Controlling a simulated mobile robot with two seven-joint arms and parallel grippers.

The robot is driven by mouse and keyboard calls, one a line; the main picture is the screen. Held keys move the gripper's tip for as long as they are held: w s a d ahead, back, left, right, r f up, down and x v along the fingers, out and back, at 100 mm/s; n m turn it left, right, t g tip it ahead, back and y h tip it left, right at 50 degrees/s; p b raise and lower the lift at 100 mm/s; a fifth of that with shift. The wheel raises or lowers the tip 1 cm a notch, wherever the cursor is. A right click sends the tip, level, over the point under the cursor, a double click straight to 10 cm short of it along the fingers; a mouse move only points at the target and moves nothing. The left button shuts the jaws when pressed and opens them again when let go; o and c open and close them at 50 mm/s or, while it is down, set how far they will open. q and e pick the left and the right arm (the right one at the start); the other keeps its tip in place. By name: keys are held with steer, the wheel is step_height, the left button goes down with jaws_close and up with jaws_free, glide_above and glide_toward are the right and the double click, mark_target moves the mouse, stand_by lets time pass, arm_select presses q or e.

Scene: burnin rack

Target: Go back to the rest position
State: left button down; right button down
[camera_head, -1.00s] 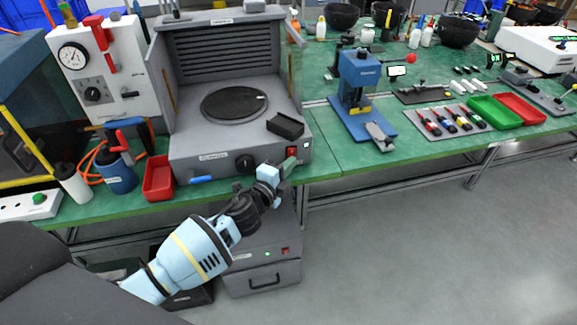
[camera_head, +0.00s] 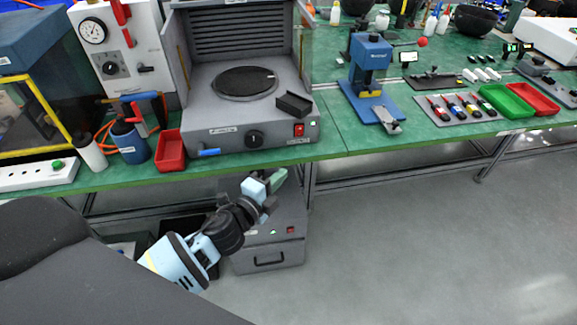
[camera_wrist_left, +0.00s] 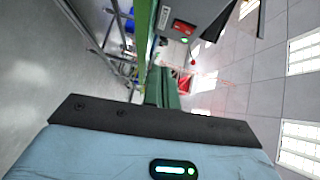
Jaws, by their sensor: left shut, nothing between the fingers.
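My left gripper (camera_head: 275,180) is at the end of the light-blue arm in the head view. It is shut and empty, with green fingers. It sits below and in front of the table's front edge, apart from the grey machine (camera_head: 226,130) and its red switch. In the left wrist view, the green fingers (camera_wrist_left: 163,88) point away from the camera, with the machine's red switch (camera_wrist_left: 184,27) beyond them. My right gripper is in neither view.
The green table's front edge (camera_head: 345,153) runs above the gripper. A grey drawer cabinet (camera_head: 268,258) stands below and behind it. A red bin (camera_head: 171,151) and a blue cup (camera_head: 130,143) stand near the edge. The floor (camera_head: 430,240) to the right is clear.

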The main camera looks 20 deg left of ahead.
arm_select(q)
steer(key=shift+s+a+f, duration=0.1)
steer(key=shift+s+a, duration=0.1)
steer(key=shift+s, duration=0.4)
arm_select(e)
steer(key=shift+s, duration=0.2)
